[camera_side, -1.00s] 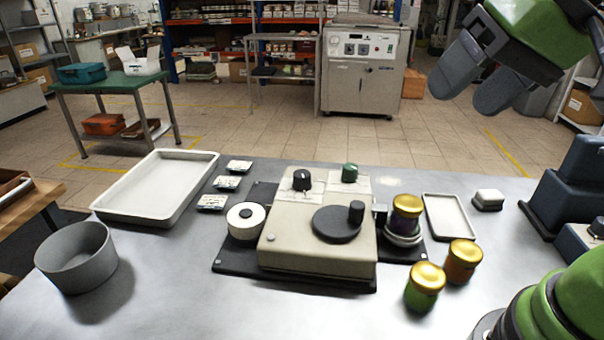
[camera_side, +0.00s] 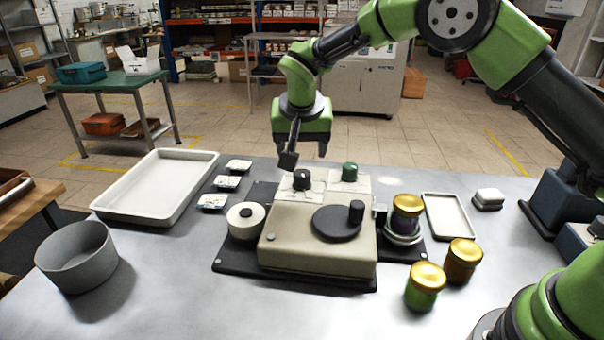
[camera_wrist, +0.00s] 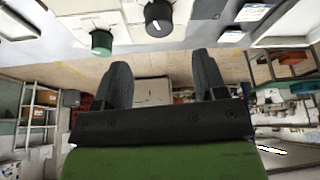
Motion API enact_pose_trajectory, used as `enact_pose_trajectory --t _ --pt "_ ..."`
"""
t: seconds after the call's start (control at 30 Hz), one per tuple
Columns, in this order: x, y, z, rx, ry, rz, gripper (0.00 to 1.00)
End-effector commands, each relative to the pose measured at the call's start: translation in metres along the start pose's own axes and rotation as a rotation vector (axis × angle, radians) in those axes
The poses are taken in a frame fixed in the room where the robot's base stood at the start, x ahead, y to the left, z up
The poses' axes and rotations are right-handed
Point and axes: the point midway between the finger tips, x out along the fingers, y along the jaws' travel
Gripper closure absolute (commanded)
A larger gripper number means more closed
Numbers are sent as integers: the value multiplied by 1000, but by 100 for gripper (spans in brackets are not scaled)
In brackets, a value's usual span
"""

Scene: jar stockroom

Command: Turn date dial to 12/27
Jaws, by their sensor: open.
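The labelling machine (camera_side: 290,242) is a beige box on a black base in the middle of the table. At its back edge stand a black knob (camera_side: 302,180) with a white pointer mark and a green knob (camera_side: 350,172), each on a pale plate. I cannot read the plate markings or tell which is the date dial. My gripper (camera_side: 305,158) is open and empty, pointing down just behind and above the black knob, apart from it. In the wrist view my gripper's fingers (camera_wrist: 162,72) are spread, with the black knob (camera_wrist: 158,18) and green knob (camera_wrist: 101,42) beyond them.
A dark disc with a crank handle (camera_side: 356,212) tops the machine. A label roll (camera_side: 246,222) sits at its left and a gold-lidded jar (camera_side: 406,216) at its right. Two more jars (camera_side: 425,288) stand front right. A white tray (camera_side: 203,172) and grey bowl (camera_side: 78,262) are left.

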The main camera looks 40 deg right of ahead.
Motion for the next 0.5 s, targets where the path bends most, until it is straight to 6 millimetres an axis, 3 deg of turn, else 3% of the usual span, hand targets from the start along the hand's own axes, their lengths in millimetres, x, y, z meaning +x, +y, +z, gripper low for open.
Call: enact_pose_trajectory --t 0.3,0.5 --pt "56 1 1 2 -4 2 35" --pt "84 1 1 2 -4 -1 35"
